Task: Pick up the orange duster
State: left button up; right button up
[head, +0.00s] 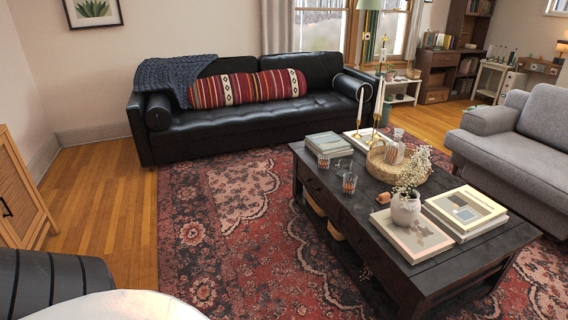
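I cannot make out an orange duster for certain in the head view. A small orange-brown object (382,198) lies on the dark coffee table (390,280), left of the white vase, but it is too small to tell what it is. Neither of my grippers shows in this view.
The coffee table also holds books (466,208), a white flower vase (406,208), glasses (349,183) and a woven tray (378,170). A black sofa (240,125) stands behind, a grey sofa (500,150) at right, a wooden cabinet (20,195) at left. The patterned rug (235,240) is clear.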

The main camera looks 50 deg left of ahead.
aim_at(385, 198)
jog(key=u, duration=1.25)
